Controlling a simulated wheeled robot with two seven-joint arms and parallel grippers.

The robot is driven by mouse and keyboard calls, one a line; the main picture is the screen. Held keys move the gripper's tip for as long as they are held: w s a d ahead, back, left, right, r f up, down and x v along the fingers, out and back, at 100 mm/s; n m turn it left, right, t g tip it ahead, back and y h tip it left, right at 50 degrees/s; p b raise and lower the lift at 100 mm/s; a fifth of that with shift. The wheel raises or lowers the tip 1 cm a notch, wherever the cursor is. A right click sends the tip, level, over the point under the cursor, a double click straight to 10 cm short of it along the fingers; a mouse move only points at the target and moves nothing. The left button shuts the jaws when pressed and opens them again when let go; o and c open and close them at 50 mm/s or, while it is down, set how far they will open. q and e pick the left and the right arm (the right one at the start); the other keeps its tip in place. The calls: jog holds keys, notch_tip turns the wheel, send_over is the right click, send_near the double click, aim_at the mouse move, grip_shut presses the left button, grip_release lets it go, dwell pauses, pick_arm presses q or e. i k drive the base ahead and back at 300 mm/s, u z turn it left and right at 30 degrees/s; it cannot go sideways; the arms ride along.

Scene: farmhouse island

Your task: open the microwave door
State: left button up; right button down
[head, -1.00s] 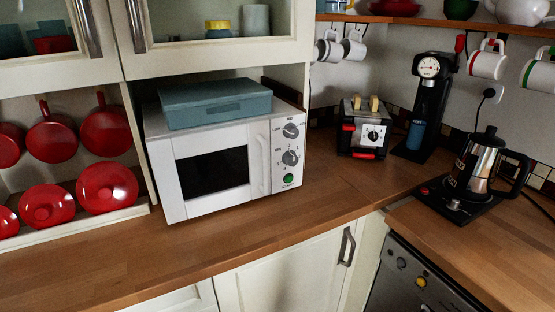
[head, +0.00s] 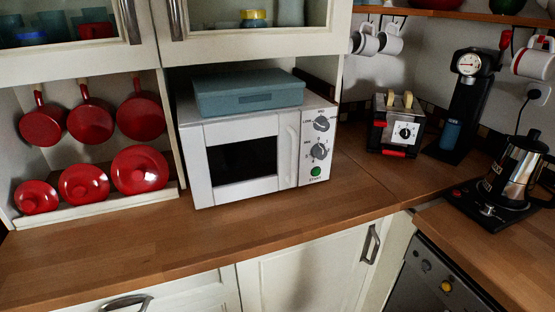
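The white microwave (head: 228,191) stands on the wooden counter under the wall cabinets, angled slightly to the right. Its door, with a dark window (head: 243,161), is shut. A white vertical handle (head: 288,155) is on the door's right side. To its right is a panel with two dark knobs (head: 320,124) and a green start button (head: 316,171). A blue-grey lidded box (head: 248,97) lies on top of the microwave. Neither of my grippers shows in the head view.
The wooden counter (head: 200,236) in front of the microwave is clear. Red pans (head: 91,122) and red lids (head: 84,185) are at left. A toaster (head: 396,126), a coffee machine (head: 462,110) and a metal pot (head: 515,165) stand at right. A drawer handle (head: 126,303) projects below.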

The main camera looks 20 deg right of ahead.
aim_at(230, 160)
jog(key=k, duration=0.6)
jog(key=u, duration=0.55)
jog(key=i, duration=1.1)
jog(key=z, duration=0.55)
